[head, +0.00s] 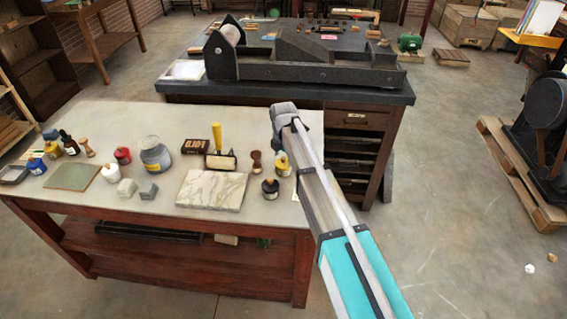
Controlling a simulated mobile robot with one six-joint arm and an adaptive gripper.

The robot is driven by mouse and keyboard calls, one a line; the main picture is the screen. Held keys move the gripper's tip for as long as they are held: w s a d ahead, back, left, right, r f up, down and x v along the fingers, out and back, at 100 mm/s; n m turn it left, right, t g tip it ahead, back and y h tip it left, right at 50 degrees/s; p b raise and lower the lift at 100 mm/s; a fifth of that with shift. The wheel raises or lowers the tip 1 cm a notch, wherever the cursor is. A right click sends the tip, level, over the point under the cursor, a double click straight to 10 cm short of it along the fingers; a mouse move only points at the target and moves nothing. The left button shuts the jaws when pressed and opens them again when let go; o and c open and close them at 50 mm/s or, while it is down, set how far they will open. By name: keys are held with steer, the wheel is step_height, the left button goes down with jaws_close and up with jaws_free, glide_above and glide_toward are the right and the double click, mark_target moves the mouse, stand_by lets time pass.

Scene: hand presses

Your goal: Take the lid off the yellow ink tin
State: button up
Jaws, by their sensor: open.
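A small yellow tin (282,167) stands near the right end of the grey worktable, just below my gripper in the picture. Its top is close to the gripper, and I cannot tell whether they touch or how its lid sits. My gripper (278,141) points down over the table's right end, open; its fingers are small and partly hidden by my arm. Another yellow tin (52,152) with a blue-grey top stands at the table's left end.
A marble slab (212,190), a yellow-handled roller (218,158) and a wooden-handled tool (256,160) lie left of my gripper. A grey tin (154,155) and red tin (122,155) stand further left. A press bench (300,90) is behind.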

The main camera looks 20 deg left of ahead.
stand_by(0.3)
steer(key=shift+s, duration=0.1)
steer(key=c, duration=1.3)
